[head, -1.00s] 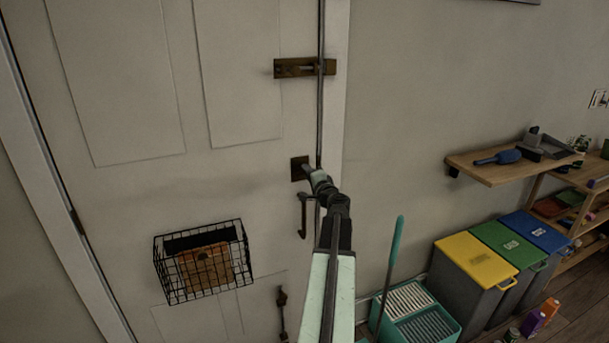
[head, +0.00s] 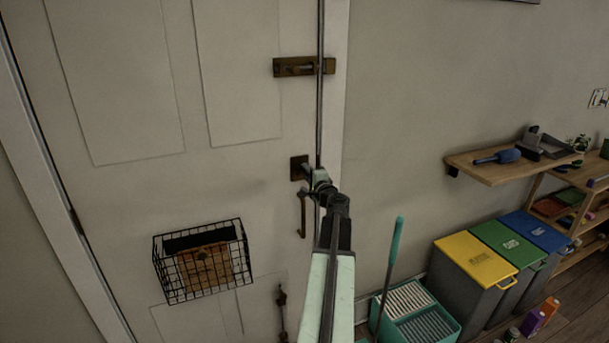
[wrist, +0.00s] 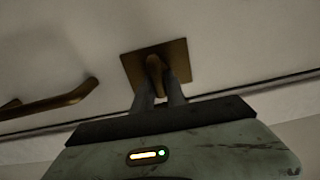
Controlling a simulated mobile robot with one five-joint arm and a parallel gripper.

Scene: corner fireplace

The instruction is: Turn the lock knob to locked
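The lock knob (wrist: 154,66) is a small brass thumb-turn on a square brass plate (wrist: 178,56). The plate also shows on the white door in the head view (head: 298,163), above the door handle. My gripper (wrist: 162,84) is at the knob, with one grey finger on either side of it. The fingers are close together and look shut on the knob, whose lower part is hidden between them. In the head view my gripper (head: 308,171) reaches the plate, and the knob itself is hidden.
A brass door handle (head: 302,215) hangs just below the plate. A sliding bolt (head: 296,67) is higher up. A wire basket (head: 203,290) hangs at lower left. A teal mop bucket (head: 450,324), coloured bins (head: 475,261) and a wooden shelf (head: 490,173) stand right.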

